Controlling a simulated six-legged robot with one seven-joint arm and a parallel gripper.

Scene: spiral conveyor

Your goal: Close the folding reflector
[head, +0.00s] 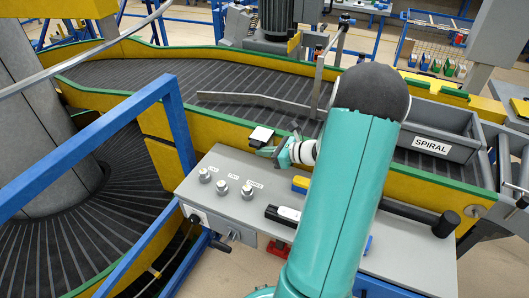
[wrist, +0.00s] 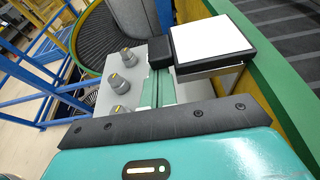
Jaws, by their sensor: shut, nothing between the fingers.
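The reflector (head: 262,134) is a small square plate with a white face and a dark rim, at the near edge of the conveyor beyond the grey control panel. In the wrist view the reflector (wrist: 213,40) is large, white face towards the camera, with a metal bracket under its near edge. My gripper (head: 270,151) is shut and empty, just on the near side of the plate. In the wrist view my gripper (wrist: 160,52) has its dark tip close against the plate's left edge; I cannot tell whether they touch. My arm hides part of the panel.
The control panel (head: 222,165) carries several silver knobs (wrist: 124,57) and a black-and-white handheld item (head: 283,214). A grey bin marked SPIRAL (head: 433,146) stands at the right. A blue rail (head: 90,158) crosses the left. A metal guide rail (head: 255,100) lies over the belt.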

